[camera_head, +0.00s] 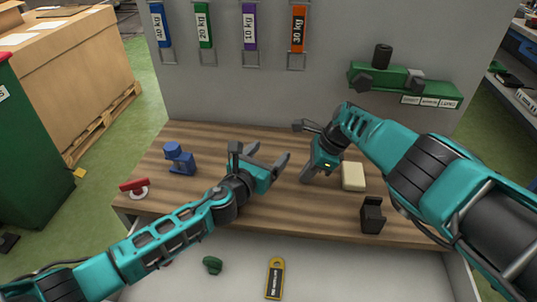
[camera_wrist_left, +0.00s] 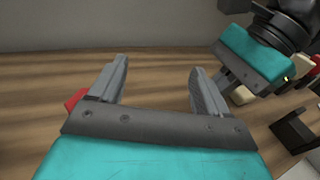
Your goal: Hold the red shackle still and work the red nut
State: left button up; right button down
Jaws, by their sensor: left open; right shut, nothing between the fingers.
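A small red piece (camera_head: 133,184) with a pale ring beside it lies at the bench's left front corner. I cannot tell whether it is the red shackle or the red nut. In the left wrist view, a red piece (camera_wrist_left: 76,99) shows partly behind the left finger. My left gripper (camera_head: 270,152) is open and empty above the middle of the bench; its spread fingers also show in the left wrist view (camera_wrist_left: 160,80). My right gripper (camera_head: 305,179) is shut and empty, pointing down right of the left one. No red part is between either gripper's fingers.
A blue device (camera_head: 180,159) stands on the wooden bench (camera_head: 190,135) at left. A cream block (camera_head: 353,176) and a black holder (camera_head: 372,215) are at right. Labelled tags hang on the panel (camera_head: 230,100), beside a green shelf fixture (camera_head: 405,82). A green knob (camera_head: 212,264) sits below the front edge.

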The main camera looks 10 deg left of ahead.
pick_arm(q)
jog(key=shift+s+a+f+y, duration=0.1)
jog(key=shift+a+f+y, duration=0.15)
jog(key=shift+f, duration=0.25)
jog(key=shift+s+a+f+y, duration=0.1)
jog(key=shift+a+f+y, duration=0.1)
jog(key=shift+f, duration=0.3)
pick_arm(e)
notch_tip(320, 180, up, 3)
jog(key=p, duration=0.3)
jog(key=shift+w+a+f, duration=0.1)
jog(key=shift+w+f, duration=0.05)
jog(key=shift+f, duration=0.15)
pick_arm(q)
notch_tip(320, 180, up, 7)
jog(key=shift+w+f, duration=0.2)
jog(key=shift+d+h, duration=0.1)
jog(key=shift+h, duration=0.15)
jog(key=shift+c, duration=0.3)
